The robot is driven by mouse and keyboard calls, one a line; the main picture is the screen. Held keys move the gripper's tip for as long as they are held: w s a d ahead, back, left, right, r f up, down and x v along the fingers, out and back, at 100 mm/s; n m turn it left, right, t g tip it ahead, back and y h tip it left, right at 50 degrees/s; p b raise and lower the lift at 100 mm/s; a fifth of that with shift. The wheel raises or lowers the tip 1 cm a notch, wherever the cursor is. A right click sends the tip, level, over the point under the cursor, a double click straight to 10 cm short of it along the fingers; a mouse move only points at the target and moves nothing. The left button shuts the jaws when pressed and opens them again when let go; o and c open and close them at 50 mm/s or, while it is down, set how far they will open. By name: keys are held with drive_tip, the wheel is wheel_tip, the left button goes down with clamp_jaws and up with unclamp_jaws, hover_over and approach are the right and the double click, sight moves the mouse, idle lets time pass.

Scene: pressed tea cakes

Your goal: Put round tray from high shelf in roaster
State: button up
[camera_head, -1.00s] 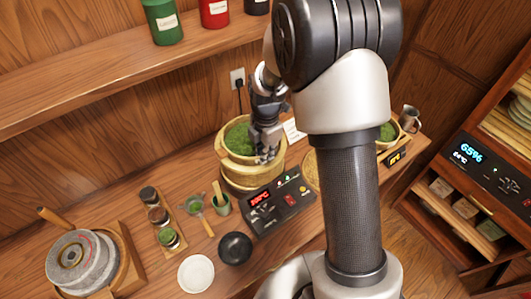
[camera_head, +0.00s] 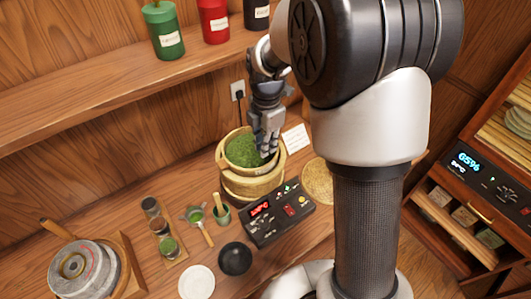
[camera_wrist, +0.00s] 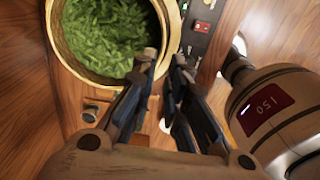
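A round wooden-rimmed tray of green leaves (camera_head: 243,151) sits at the top of the round wooden basket-like roaster (camera_head: 252,187) on the counter, behind a black control box (camera_head: 279,213) with a red display. I cannot tell clearly where the tray ends and the roaster begins. My gripper (camera_head: 268,150) is at the tray's right rim, pointing down. In the wrist view, the leaf-filled tray (camera_wrist: 105,35) fills the upper left. My gripper (camera_wrist: 163,62) shows a gap between its fingertips, one over the rim side and one outside it. Contact with the rim is unclear.
A shelf (camera_head: 130,80) with green, red and black canisters runs above the counter. A flat woven disc (camera_head: 318,180) lies right of the roaster. A stone mill (camera_head: 85,268), small jars, a black bowl (camera_head: 235,258) and a white plate (camera_head: 197,282) stand at left and front. A cabinet is at right.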

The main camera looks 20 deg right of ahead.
drive_tip(key=s+r+m+t, duration=0.2)
drive_tip(key=s+r+m, duration=0.75)
drive_tip(key=r, duration=0.35)
drive_tip(key=s+a+r+m+t, duration=0.1)
drive_tip(key=s+m+t, duration=0.1)
drive_tip(key=s+m, duration=1)
drive_tip(key=shift+s+r, duration=0.25)
drive_tip(key=shift+s, duration=1)
drive_tip(key=shift+f, duration=0.1)
wheel_tip(320, 180, down, 11)
drive_tip(key=b, duration=1.1)
